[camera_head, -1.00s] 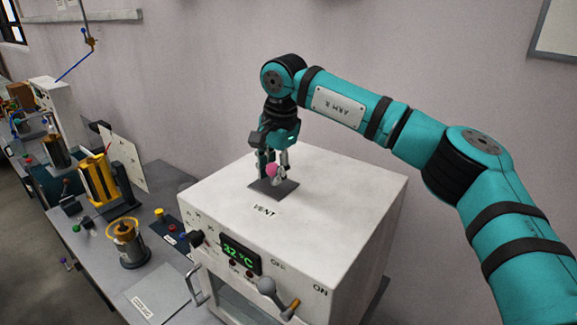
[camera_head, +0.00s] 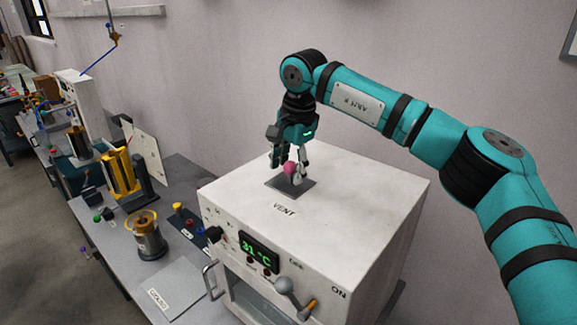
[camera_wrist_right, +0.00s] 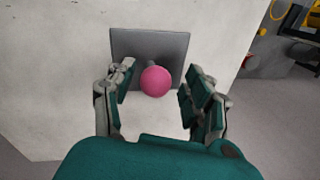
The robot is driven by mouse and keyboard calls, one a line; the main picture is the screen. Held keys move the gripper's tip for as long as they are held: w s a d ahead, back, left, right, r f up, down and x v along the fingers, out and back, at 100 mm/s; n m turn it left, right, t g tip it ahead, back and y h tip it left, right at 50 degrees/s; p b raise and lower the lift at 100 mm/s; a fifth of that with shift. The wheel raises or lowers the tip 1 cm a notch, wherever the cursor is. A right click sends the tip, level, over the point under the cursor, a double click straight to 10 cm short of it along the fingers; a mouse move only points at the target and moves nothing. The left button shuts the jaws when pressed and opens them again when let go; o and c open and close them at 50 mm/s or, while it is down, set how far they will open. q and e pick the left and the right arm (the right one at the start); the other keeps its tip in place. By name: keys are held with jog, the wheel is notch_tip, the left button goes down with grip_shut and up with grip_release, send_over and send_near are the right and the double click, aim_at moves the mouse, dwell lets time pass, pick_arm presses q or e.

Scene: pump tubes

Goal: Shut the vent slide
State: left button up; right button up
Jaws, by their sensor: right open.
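The vent slide (camera_head: 303,187) is a dark grey plate on top of a white box-shaped oven (camera_head: 350,200), behind the printed word VENT. A pink ball knob (camera_head: 289,168) stands on it. My right gripper (camera_head: 288,175) points down over the plate with its fingers around the knob. In the right wrist view the knob (camera_wrist_right: 155,81) sits between the two open fingers of the gripper (camera_wrist_right: 158,92), with a gap on each side. The plate (camera_wrist_right: 125,45) lies flat beyond it. Whether the opening under the plate is covered cannot be told. My left gripper is not in view.
The oven front has a green display reading 31 °C (camera_head: 260,253), a lever (camera_head: 288,290) and a door handle (camera_head: 212,280). A grey bench (camera_head: 190,262) at left holds a coil pot (camera_head: 148,238) and a yellow device (camera_head: 120,172). The oven top around the slide is clear.

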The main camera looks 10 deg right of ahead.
notch_tip(320, 180, up, 12)
jog(key=s, duration=0.2)
jog(key=shift+d+f, duration=0.25)
jog(key=shift+d, duration=0.2)
